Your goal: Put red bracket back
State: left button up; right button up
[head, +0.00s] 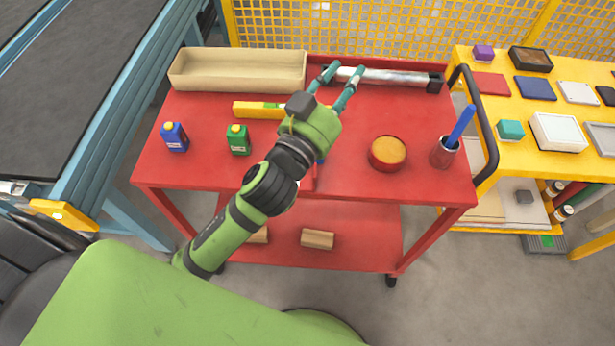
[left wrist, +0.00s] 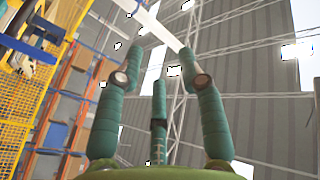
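A red piece (head: 308,180) shows beside my left forearm near the front of the red cart top. My arm hides most of it, and I cannot tell whether it is the red bracket. My left gripper (head: 343,74) is raised above the back of the cart, in front of a silver cylinder with dark ends (head: 385,77). In the left wrist view my left gripper (left wrist: 160,58) has its three fingers spread, with nothing between them, pointing up towards the ceiling. My right gripper is not in view.
The red cart (head: 350,185) carries a beige tray (head: 240,72), a yellow level (head: 256,110), blue (head: 174,138) and green (head: 238,141) bottles, a round tin (head: 387,153) and a red cup (head: 444,152) with a blue tool. A yellow cart (head: 508,112) stands right.

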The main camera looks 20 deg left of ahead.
pick_arm(q)
jog(key=s+d+r+m+g+h, duration=0.45)
jog(key=d+m+h, duration=0.25)
jog(key=m+h, duration=0.2)
jog(key=s+d+r+m+g+h, duration=0.3)
jog(key=d+r+m+g+h, duration=0.15)
jog(key=d+m+h, duration=0.35)
jog(key=s+d+f+m+g+y, duration=0.1)
jog(key=s+d+f+m+g, duration=0.4)
jog(key=m+g, duration=0.55)
jog(key=y, duration=2)
send_over(315, 170)
jog(key=shift+n, duration=0.25)
notch_tip(315, 170, down, 18)
jog(key=f+p, duration=0.1)
jog(key=f, duration=0.1)
jog(key=f+p, duration=0.1)
jog(key=f, duration=0.1)
jog(key=f+p, duration=0.1)
jog(key=f, duration=0.1)
jog(key=shift+s+a, duration=0.1)
jog(key=shift+a, duration=0.15)
jog(key=shift+f, duration=0.45)
grip_shut()
